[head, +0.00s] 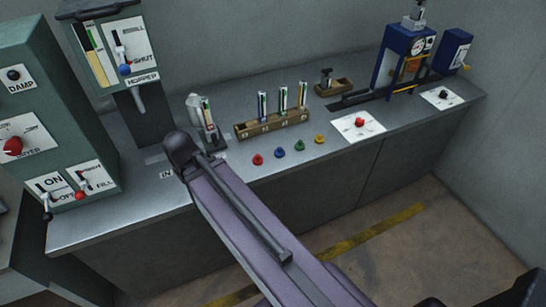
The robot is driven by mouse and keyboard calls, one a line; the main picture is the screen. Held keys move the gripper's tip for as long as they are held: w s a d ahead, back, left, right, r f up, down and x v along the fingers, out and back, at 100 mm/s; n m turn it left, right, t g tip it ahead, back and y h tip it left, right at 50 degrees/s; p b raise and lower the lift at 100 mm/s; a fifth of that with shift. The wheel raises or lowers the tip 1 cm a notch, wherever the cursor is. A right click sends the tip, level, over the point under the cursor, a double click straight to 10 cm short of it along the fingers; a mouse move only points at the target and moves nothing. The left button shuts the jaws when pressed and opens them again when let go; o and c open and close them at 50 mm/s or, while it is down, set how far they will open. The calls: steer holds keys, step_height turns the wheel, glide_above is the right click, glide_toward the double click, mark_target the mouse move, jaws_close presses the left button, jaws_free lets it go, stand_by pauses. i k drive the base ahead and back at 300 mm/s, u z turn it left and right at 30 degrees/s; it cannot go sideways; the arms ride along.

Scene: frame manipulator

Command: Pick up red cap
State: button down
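A small red cap (258,160) stands on the grey bench, near its front edge. It is the leftmost in a row of small coloured caps, apart from the blue cap (281,153) beside it. The red cap is fully visible. My purple arm link rises from the lower right and ends in a black joint left of the cap. I cannot make out my gripper's fingers in this view.
A green cap (300,145) and a yellow cap (319,139) continue the row. Behind stands a wooden rack (272,124) with several tubes. A red button (360,122) is at right. Green machines (62,110) stand at left, a blue press (403,58) at back right.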

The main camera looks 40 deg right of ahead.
mark_target(257, 160)
steer(key=z, duration=0.85)
steer(key=k, duration=0.9)
steer(key=u, duration=0.05)
steer(key=i, duration=0.65)
steer(key=z, duration=0.05)
